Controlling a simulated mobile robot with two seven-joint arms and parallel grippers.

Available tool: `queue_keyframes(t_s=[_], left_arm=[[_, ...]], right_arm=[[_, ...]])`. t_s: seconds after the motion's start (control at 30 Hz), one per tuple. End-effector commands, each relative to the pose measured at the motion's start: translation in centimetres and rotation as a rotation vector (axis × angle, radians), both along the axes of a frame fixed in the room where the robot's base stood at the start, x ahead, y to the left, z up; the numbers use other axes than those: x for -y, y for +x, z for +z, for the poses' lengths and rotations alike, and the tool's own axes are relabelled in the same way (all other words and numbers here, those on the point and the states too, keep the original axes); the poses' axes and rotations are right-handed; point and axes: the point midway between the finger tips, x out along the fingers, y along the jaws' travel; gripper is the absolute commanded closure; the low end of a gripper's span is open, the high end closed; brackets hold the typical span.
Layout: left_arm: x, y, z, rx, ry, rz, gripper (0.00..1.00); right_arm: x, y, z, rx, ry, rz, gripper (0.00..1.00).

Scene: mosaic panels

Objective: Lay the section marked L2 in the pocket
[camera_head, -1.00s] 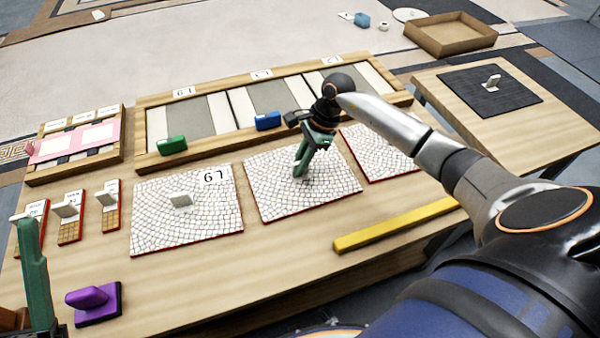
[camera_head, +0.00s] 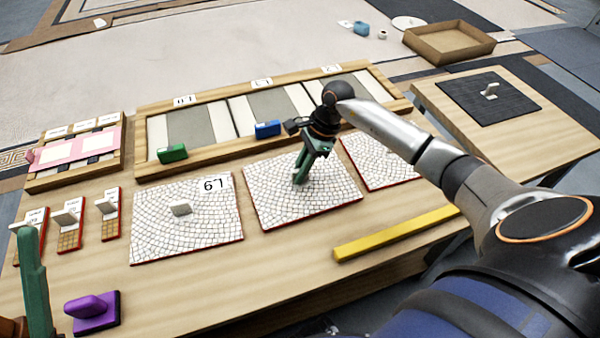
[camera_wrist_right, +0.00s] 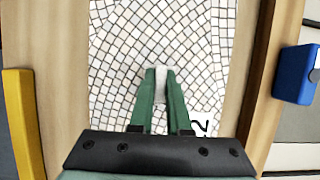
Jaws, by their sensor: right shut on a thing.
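My right gripper (camera_head: 302,176) is shut on the pale handle (camera_wrist_right: 161,82) of the middle cobbled section (camera_head: 268,202), a pale panel with a red edge. In the right wrist view a "2" shows on the section (camera_wrist_right: 205,60), and the fingers partly hide the rest of its label. The section lies at the table; I cannot tell whether it is raised. Behind it is a wooden frame (camera_head: 225,92) with grey and white pockets and tags; the right pocket (camera_head: 382,76) is partly hidden by my arm. A green finger of my left gripper (camera_head: 35,285) shows at lower left.
Cobbled sections lie left (camera_head: 205,235) and right (camera_head: 368,165). A green block (camera_head: 172,153) and a blue block (camera_head: 267,128) sit on the frame's front edge. A yellow bar (camera_head: 395,232) lies at front right, a purple-handled tool (camera_head: 92,312) at front left.

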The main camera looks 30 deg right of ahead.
Motion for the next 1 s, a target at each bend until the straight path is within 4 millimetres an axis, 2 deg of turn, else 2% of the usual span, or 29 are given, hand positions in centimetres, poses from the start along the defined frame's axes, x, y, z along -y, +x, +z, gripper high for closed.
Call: queue_keyframes(t_s=[0.2, 0.27, 0.53, 0.8, 1.0], left_arm=[[0.1, -0.1, 1.4, 0.006, 0.011, 0.006, 0.50], [0.0, -0.1, 1.3, 0.009, 0.013, 0.009, 0.50], [-0.1, -0.1, 2.3, 0.016, 0.020, 0.022, 0.50], [-0.2, -0.1, 2.2, 0.015, 0.018, 0.028, 0.50], [-0.2, -0.1, 2.1, 0.014, 0.016, 0.028, 0.50]], right_arm=[[0.1, 0.2, 3.3, 0.010, 0.000, 0.001, 1.00], [0.1, 1.0, 4.0, 0.011, 0.003, -0.001, 1.00], [1.2, 5.4, 9.5, 0.011, 0.005, -0.002, 1.00], [2.2, 9.2, 10.8, 0.008, 0.004, -0.002, 1.00], [2.7, 11.3, 11.7, 0.007, 0.003, 0.000, 1.00]])
